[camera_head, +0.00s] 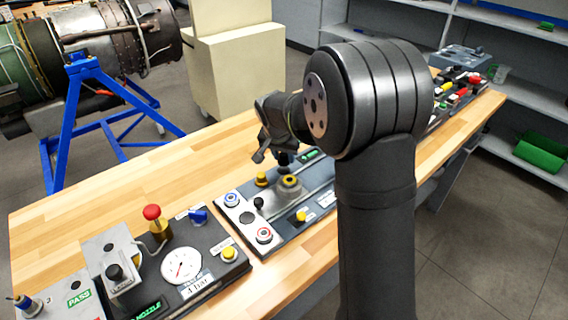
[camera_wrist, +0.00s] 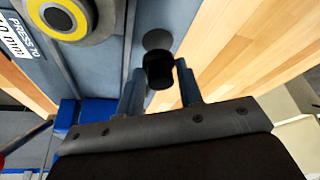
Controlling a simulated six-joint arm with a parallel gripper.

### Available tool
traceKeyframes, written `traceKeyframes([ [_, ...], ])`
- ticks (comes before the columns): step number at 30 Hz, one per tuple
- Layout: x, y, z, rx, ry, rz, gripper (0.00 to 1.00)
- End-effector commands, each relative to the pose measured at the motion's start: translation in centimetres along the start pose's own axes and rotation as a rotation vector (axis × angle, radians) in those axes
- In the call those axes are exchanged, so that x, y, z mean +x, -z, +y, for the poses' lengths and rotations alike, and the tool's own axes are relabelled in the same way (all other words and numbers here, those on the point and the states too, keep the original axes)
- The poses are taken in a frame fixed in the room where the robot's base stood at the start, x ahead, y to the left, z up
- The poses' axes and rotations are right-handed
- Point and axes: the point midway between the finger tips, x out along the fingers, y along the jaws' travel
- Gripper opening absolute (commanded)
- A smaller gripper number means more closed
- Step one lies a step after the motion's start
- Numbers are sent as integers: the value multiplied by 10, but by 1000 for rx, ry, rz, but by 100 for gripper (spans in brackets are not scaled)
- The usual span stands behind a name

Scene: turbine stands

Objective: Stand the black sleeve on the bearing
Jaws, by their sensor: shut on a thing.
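The black sleeve (camera_wrist: 159,70) is between the two fingers of my gripper (camera_wrist: 160,82) in the wrist view, and the gripper is shut on it. In the head view the gripper (camera_head: 275,152) is over the grey panel and the sleeve (camera_head: 283,159) shows as a small dark shape below it. The bearing (camera_head: 290,182), a grey raised mount with a yellow ring, is just below the sleeve in the head view. In the wrist view the bearing (camera_wrist: 72,14) is at the upper left, cut off by the frame edge, to the side of the sleeve. The sleeve is apart from it.
The grey panel (camera_head: 322,204) carries several knobs and buttons around the bearing. A dark round spot (camera_wrist: 157,39) shows on the panel behind the sleeve. A gauge station (camera_head: 182,266) with a red-topped brass valve (camera_head: 157,222) stands to the left. The wooden bench (camera_head: 75,220) is bare at left.

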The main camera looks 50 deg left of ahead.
Motion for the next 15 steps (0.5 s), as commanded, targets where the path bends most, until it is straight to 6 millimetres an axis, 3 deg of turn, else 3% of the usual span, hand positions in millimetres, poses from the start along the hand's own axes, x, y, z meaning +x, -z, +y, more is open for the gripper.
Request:
traceKeyframes([
  [9,-67,-21,23,1,4,5,0],
  [15,-101,-38,39,1,2,3,0],
])
